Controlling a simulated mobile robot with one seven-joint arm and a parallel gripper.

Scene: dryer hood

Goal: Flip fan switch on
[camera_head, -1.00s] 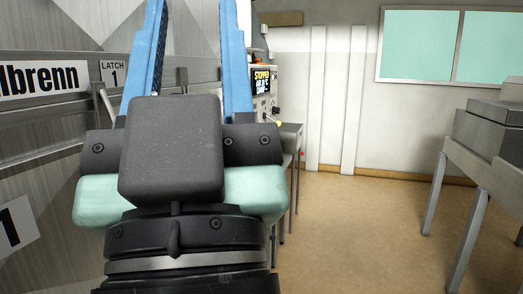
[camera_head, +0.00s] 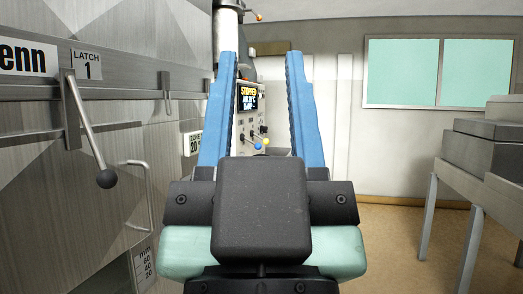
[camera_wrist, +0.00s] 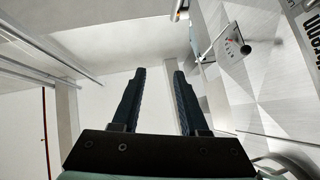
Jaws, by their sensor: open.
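A control panel (camera_head: 247,116) stands ahead, seen between my gripper's fingers.
A large metal cabinet wall (camera_head: 40,180) fills the left, with a protruding latch lever (camera_head: 92,135) ending in a dark ball and a curved handle (camera_head: 147,190). A grey table (camera_head: 480,180) stands at the right. The floor (camera_head: 395,225) between is clear.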

